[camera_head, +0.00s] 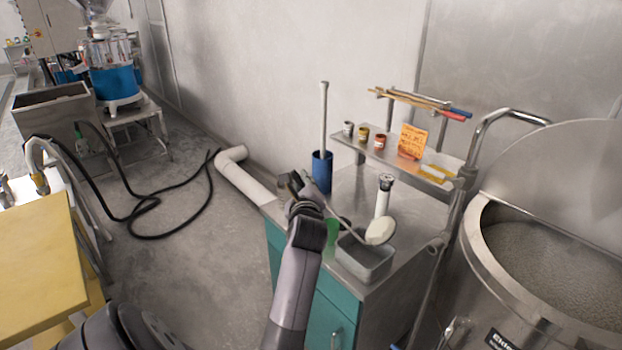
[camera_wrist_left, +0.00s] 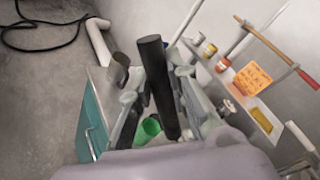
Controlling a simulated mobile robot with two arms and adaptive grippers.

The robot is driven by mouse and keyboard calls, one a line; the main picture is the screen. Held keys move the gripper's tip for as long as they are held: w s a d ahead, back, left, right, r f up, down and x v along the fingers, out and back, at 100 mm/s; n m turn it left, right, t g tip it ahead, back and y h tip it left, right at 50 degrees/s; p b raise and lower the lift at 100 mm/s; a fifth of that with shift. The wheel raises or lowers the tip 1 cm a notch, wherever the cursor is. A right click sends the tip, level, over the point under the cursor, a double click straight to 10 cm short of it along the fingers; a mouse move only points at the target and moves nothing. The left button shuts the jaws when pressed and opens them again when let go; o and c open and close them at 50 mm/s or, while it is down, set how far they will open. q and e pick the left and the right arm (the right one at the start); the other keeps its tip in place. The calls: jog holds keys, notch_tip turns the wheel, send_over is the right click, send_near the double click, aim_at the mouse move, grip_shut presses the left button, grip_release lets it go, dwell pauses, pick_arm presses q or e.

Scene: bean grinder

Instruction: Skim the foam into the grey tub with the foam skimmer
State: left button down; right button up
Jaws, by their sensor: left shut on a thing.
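My left gripper (camera_head: 303,190) is shut on the foam skimmer; its thick dark handle (camera_wrist_left: 158,88) stands between the fingers in the left wrist view. The skimmer's thin shaft runs down to the right to its round head (camera_head: 380,229), which looks pale and covered with white stuff, probably foam. The head appears over the back right rim of the grey tub (camera_head: 366,268); whether it touches the rim I cannot tell. The tub stands on the steel-topped cabinet. The large steel kettle (camera_head: 480,245) at right holds a grey, grainy, foamy-looking surface. My right gripper is not in view.
A white-and-black cylinder (camera_head: 382,200) and a blue holder (camera_head: 322,172) with a white rod stand behind. A shelf (camera_head: 385,152) with small jars overhangs the cabinet.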

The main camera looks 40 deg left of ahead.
pick_arm(q)
jog(key=s+a+f+n, duration=0.2)
jog(key=s+a+f, duration=0.1)
jog(key=f, duration=0.1)
jog(key=shift+a+h, duration=0.3)
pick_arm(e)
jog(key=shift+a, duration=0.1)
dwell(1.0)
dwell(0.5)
